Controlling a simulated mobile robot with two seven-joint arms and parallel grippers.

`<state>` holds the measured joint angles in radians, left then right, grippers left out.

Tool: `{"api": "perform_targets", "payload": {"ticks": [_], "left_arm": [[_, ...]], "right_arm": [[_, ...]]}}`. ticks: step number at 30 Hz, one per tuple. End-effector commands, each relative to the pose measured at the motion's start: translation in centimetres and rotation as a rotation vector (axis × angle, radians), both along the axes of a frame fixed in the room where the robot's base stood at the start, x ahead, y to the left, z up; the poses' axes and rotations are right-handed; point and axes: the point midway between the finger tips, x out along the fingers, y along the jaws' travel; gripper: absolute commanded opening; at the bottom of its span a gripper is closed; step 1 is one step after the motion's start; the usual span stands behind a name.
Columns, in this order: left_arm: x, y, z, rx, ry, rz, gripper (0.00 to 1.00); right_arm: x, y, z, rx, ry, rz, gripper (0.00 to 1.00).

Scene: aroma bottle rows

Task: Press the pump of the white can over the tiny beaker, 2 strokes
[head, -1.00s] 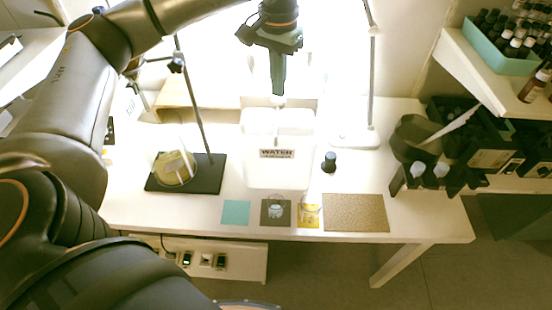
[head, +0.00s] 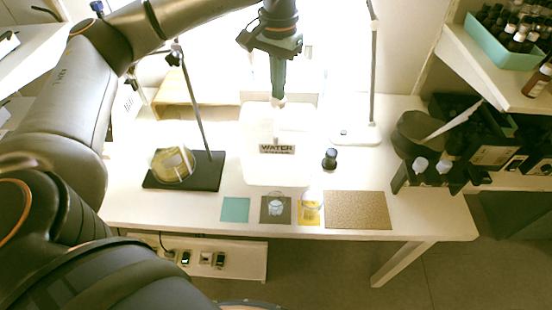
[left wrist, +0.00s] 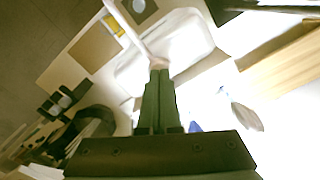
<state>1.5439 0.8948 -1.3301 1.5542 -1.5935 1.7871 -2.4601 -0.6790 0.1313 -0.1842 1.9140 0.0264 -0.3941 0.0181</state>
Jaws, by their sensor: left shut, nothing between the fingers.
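The white can (head: 256,165), labelled WATER, stands upright on the table. Its pump head (head: 279,102) is directly under my left gripper (head: 278,94), whose fingers are shut and empty and point down. The fingertips appear to touch the pump head; it also shows at the fingertips in the left wrist view (left wrist: 158,64). How far the pump is pressed I cannot tell. A small clear beaker (head: 276,205) stands on a dark mat in front of the can. Another small glass vessel (head: 311,208) stands on a yellow mat to its right. My right gripper is out of view.
A small dark-capped bottle (head: 329,160) and a lamp stand (head: 354,136) are at the right. A brown mat (head: 358,210) is bare.

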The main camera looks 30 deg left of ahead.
Motion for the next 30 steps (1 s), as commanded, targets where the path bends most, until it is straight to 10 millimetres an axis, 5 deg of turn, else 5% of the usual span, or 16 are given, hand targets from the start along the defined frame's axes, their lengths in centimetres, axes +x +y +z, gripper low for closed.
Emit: {"api": "perform_targets", "payload": {"ticks": [16, 30], "left_arm": [[-0.1, 0.0, 2.7, 0.002, 0.007, -0.001, 0.00], [-0.1, 0.0, 2.9, 0.001, 0.004, 0.000, 0.00]], "right_arm": [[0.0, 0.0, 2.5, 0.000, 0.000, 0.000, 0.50], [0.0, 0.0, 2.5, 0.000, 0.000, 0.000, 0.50]]}}
